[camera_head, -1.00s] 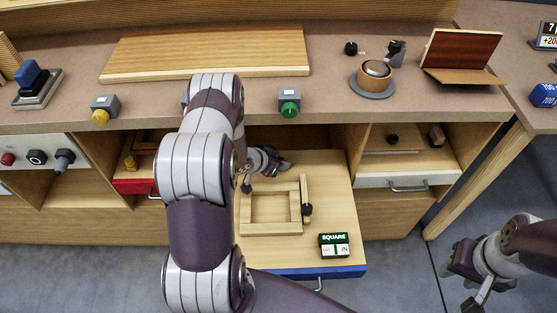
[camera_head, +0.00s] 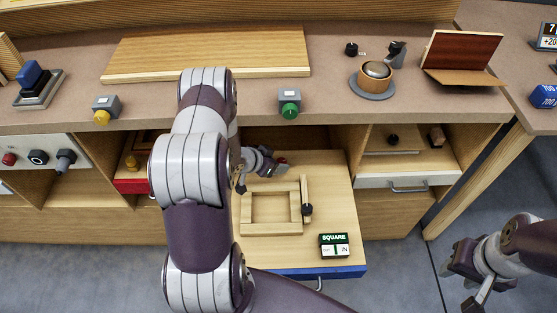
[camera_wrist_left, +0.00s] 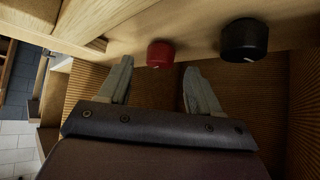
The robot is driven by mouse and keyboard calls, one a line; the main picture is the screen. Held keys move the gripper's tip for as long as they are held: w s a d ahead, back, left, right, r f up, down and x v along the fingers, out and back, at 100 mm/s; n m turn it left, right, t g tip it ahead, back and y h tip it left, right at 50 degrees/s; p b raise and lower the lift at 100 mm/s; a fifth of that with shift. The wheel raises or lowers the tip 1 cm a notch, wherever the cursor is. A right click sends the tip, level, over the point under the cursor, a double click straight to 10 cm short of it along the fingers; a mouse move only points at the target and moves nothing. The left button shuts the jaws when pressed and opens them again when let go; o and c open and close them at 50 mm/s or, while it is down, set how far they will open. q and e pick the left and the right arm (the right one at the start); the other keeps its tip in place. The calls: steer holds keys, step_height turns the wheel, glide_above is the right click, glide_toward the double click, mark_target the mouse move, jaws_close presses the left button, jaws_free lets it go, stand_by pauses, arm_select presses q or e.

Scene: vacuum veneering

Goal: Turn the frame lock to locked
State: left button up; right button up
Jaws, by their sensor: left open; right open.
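A square wooden frame (camera_head: 246,213) lies on the pulled-out blue-fronted drawer (camera_head: 335,272). A wooden bar with a black knob (camera_head: 307,209) stands along its right side. A small red knob (camera_head: 283,161) sits behind the frame; it also shows in the left wrist view (camera_wrist_left: 160,54), beside a black knob (camera_wrist_left: 244,40). Which knob is the frame lock I cannot tell. My left gripper (camera_head: 266,161) is open, close to the red knob on its left, with nothing between its fingers that I can make out. My right gripper (camera_head: 464,275) is open over the floor at the right.
A sign reading SQUARE (camera_head: 334,245) is at the drawer's front right. The counter above carries a green button (camera_head: 290,109), a yellow button (camera_head: 102,117) and a large wooden board (camera_head: 205,55). My left arm hides part of the red-fronted drawer (camera_head: 132,186).

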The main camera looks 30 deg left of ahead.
arm_select(q)
steer(key=p+v, duration=0.1)
steer(key=v, duration=0.9)
steer(key=shift+p, duration=0.3)
steer(key=s, duration=0.1)
steer(key=s+a+f+n+g+y, duration=0.1)
steer(key=s+f+g, duration=0.1)
steer(key=shift+s+a+f, duration=0.2)
steer(key=shift+a, duration=0.15)
steer(key=s+r+n+g+y+p, duration=0.35)
steer(key=s+r+g, duration=0.2)
steer(key=r, duration=0.35)
steer(key=s+d+r+m+h+p, duration=0.1)
steer(key=d+r+p, duration=0.5)
steer(key=d+r, duration=1.1)
steer(key=shift+s+d+r+h+p, duration=0.25)
steer(key=shift+s+r+h, duration=0.25)
steer(key=shift+r, duration=0.25)
